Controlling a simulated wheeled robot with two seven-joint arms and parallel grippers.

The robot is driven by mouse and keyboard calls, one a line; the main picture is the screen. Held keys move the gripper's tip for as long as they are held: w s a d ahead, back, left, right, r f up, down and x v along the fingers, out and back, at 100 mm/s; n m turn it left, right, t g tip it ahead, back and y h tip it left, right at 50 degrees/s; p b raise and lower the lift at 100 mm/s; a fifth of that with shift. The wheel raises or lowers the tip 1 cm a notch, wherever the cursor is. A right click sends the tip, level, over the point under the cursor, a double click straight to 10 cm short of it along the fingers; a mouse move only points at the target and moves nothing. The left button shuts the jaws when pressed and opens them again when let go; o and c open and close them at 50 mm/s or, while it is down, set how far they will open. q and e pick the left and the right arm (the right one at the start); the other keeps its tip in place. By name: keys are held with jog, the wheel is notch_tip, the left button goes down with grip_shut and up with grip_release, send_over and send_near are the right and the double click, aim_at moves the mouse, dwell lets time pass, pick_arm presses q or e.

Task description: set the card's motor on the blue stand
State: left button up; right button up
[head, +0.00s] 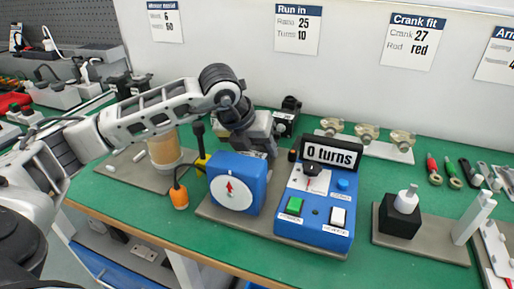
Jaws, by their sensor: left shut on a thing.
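The blue stand (267,177) is on a brown-grey base plate in the middle of the bench, with a white dial and red arrow on its front. Beside it on the plate is a blue control box (313,213) with a display reading "0 turns". The "Run in" card (298,30) on the wall reads Ratio 25, Turns 10. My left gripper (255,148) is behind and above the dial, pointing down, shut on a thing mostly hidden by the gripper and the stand. I cannot make out its label. My right gripper is not in view.
A dark block with a white label (284,123) stands close behind the gripper. An orange-tipped cable (179,195) and a tan cylinder (165,150) are left of the stand. Brass-coloured parts (367,133) sit at the back right. Green bench is clear at the front left.

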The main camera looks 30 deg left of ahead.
pick_arm(q)
jog(key=o, duration=1.2)
jog(key=shift+r, duration=0.2)
jog(key=shift+f, duration=0.25)
jog(key=shift+v, duration=0.85)
jog(key=p+v, duration=0.1)
jog(key=v, duration=1.3)
jog(key=shift+r, duration=0.35)
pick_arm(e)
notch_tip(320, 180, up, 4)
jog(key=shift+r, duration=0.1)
